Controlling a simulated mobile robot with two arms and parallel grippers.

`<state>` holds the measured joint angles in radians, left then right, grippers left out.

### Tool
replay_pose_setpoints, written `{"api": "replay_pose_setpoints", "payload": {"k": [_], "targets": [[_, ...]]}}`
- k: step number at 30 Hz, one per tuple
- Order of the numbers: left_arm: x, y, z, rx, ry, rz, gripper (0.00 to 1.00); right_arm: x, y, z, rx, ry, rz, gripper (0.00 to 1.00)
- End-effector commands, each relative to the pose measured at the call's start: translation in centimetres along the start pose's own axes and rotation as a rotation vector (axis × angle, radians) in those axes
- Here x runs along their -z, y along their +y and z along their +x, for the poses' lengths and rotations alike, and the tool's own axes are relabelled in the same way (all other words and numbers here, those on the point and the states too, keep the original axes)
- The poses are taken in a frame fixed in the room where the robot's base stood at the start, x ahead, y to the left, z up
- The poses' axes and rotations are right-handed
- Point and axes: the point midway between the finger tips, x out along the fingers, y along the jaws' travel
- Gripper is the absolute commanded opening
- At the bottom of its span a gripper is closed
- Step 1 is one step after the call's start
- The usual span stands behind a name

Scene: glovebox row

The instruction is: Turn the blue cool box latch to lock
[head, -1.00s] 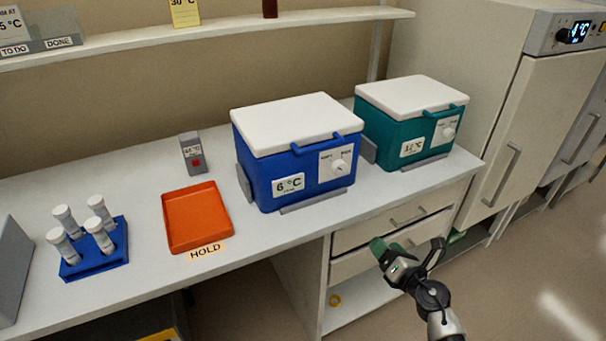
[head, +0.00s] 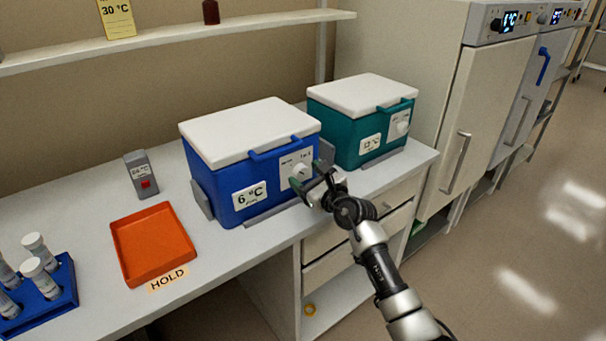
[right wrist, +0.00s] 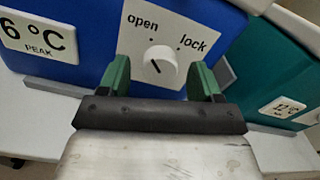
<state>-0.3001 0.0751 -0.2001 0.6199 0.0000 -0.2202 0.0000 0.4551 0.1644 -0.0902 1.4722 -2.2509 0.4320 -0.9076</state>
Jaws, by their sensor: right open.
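The blue cool box (head: 225,187) with a white lid stands on the bench, marked 6 °C. Its white latch knob (right wrist: 160,62) sits on a white plate (right wrist: 183,30) reading "open" and "lock". In the right wrist view the knob's dark mark points up and left, toward the "open" side. My right gripper (head: 312,187) is at the front of the box, and its green fingertips also show in the right wrist view (right wrist: 160,78). The fingers are open, one on each side of the knob, with gaps to it. My left gripper is not in view.
A teal cool box (head: 345,143) stands close to the right of the blue one. An orange tray (head: 152,245) marked HOLD, a grey device (head: 140,172) and a blue tube rack (head: 62,290) are to the left. White cabinets (head: 450,130) stand at the right.

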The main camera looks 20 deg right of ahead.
Motion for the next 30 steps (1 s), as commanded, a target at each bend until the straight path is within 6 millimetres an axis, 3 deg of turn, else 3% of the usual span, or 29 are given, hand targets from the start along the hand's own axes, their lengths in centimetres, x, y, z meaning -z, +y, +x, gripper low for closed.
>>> {"api": "replay_pose_setpoints", "payload": {"k": [5,14,24,30], "targets": [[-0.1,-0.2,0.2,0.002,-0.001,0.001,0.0,0.1,0.0,1.4,0.0,0.001,0.0,0.65],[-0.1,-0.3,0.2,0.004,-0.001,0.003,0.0,0.0,0.0,1.6,0.0,0.001,0.0,0.65],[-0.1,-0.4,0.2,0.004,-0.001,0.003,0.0,0.1,0.0,1.6,0.0,0.001,0.0,0.15],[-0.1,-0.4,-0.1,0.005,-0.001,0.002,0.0,0.0,0.0,1.6,0.0,0.001,0.015,0.15]]}}
